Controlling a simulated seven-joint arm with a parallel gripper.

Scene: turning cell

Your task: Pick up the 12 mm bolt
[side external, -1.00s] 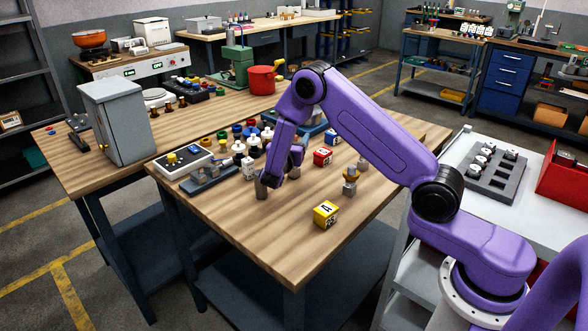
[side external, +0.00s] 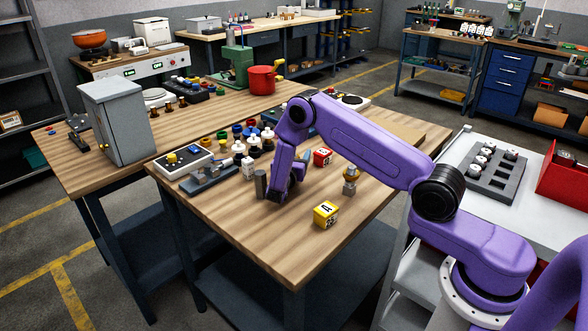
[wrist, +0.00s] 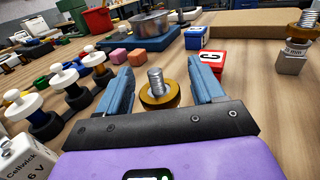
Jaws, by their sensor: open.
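In the wrist view my gripper (wrist: 160,68) is open, with one blue finger on each side of an upright threaded bolt (wrist: 156,80). A brass-coloured collar (wrist: 160,97) surrounds the bolt's lower part. No size mark shows on it. A visible gap separates each finger from it. A second bolt with a brass collar (wrist: 303,31) stands on a grey block (wrist: 291,60) at the right edge. The block's label ends in "mm", but its number is not clear. In the side view my gripper (side external: 283,196) is low over the wooden table and hides the first bolt.
A grey cylinder (side external: 260,184) stands just left of my gripper. A red block (side external: 322,157) and a yellow block (side external: 326,214) lie to the right. White-and-black posts (wrist: 65,80) and a 6 V box (wrist: 22,158) are at left.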

